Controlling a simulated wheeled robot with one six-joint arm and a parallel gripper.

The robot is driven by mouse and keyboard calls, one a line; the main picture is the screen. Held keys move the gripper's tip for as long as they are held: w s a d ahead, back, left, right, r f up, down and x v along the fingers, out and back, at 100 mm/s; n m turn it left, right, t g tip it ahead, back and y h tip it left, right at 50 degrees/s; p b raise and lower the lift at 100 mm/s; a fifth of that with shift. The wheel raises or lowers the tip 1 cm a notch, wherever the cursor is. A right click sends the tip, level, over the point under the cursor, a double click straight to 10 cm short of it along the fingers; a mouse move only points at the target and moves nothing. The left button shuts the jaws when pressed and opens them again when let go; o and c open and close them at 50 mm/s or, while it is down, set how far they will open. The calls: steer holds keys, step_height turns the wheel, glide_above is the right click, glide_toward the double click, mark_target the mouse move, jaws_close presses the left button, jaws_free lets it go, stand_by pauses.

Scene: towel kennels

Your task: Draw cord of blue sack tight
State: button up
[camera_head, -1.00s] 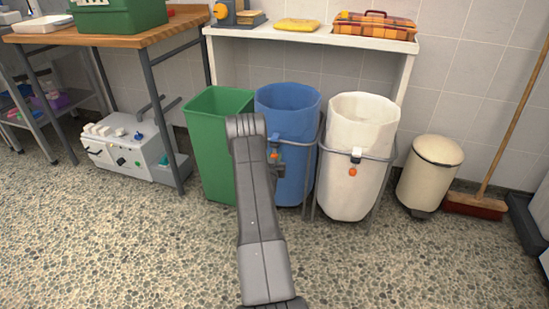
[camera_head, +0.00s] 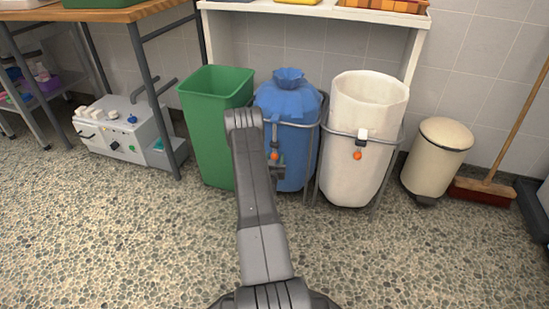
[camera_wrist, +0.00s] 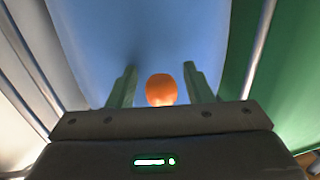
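The blue sack (camera_head: 288,105) hangs in a metal frame, its top gathered into a closed, pleated neck with a small tuft. An orange cord ball (camera_head: 274,156) hangs at its front below a dark cord piece. My gripper (camera_head: 278,173) is at the sack's front, just below the ball and partly hidden by my arm. In the wrist view, the two fingers (camera_wrist: 158,85) stand apart with the orange ball (camera_wrist: 161,89) between them in the picture. Gaps show on both sides of the ball. The cord itself is not clear there.
A green bin (camera_head: 214,125) stands close on the left. A white sack (camera_head: 362,105) with its own orange ball (camera_head: 357,155) stands open on the right, beside a cream pedal bin (camera_head: 437,158). A white shelf (camera_head: 315,10) is behind. The speckled floor in front is clear.

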steer(key=shift+r, duration=0.15)
steer(key=shift+s+a, duration=0.1)
steer(key=shift+s, duration=0.35)
steer(key=s+a+p, duration=0.2)
steer(key=s+p, duration=0.2)
steer(key=s, duration=0.8)
steer(key=shift+s, duration=0.35)
steer(key=shift+w, duration=0.1)
steer(key=w+b, duration=0.1)
steer(key=w, duration=0.3)
steer(key=w+d+b, duration=0.1)
steer(key=w+b, duration=0.1)
steer(key=w, duration=0.3)
steer(key=w+d+b, duration=0.1)
steer(key=w, duration=0.3)
steer(key=shift+w+d, duration=0.15)
steer(key=shift+w, duration=0.2)
steer(key=shift+r+p, duration=0.35)
steer(key=shift+r, duration=0.35)
steer(key=shift+s+r, duration=0.1)
steer(key=shift+r, duration=0.45)
steer(key=shift+f, duration=0.15)
